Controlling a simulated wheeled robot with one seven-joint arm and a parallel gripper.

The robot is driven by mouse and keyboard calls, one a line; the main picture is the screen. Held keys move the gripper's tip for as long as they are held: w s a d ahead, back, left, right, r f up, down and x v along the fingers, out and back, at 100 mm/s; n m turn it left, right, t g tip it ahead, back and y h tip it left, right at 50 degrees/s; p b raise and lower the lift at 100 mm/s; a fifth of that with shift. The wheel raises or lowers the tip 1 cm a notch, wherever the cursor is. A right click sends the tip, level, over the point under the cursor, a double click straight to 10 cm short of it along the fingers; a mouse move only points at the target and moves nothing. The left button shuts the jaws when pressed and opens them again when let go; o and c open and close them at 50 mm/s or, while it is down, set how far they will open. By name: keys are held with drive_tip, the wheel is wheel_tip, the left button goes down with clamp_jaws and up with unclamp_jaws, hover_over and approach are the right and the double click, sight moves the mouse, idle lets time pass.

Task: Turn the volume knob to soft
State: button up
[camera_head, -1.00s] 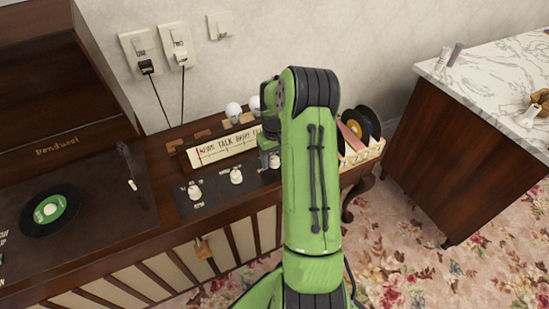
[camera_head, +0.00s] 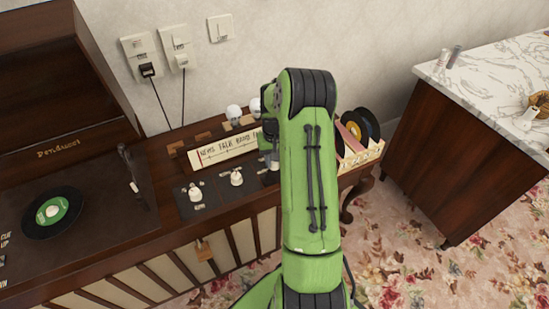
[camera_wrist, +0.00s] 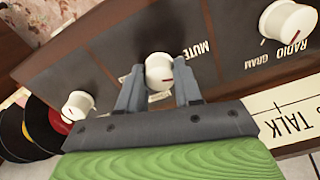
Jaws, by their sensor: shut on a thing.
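In the wrist view, a white round knob (camera_wrist: 160,68) with a red pointer line sits on the dark control panel (camera_wrist: 110,50). The upside-down word MUTE is printed beside it. My gripper (camera_wrist: 157,84) has one grey finger on each side of this knob and is shut on it. The knob's lower edge and part of its label are hidden by the gripper. In the head view, my green arm (camera_head: 310,180) reaches over the radio console and hides most of the gripper and the held knob.
Two other white knobs stand clear on the panel in the head view, a left one (camera_head: 195,192) and a middle one (camera_head: 236,177). A tuning scale (camera_head: 222,151) lies behind them. A record box (camera_head: 362,152) stands at right. A record player (camera_head: 52,212) is at left.

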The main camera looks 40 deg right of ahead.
drive_tip(key=m+p, duration=0.1)
drive_tip(key=m, duration=0.3)
drive_tip(key=shift+r+m, duration=0.1)
drive_tip(key=shift+m, duration=0.2)
drive_tip(key=m, duration=0.4)
drive_tip(key=shift+p, duration=0.4)
drive_tip(key=shift+m, duration=0.3)
drive_tip(key=o, duration=1)
drive_tip(key=shift+o, duration=0.2)
wheel_tip(320, 180, up, 16)
drive_tip(key=p, duration=0.4)
drive_tip(key=shift+f+p, duration=0.2)
drive_tip(key=shift+p, duration=0.15)
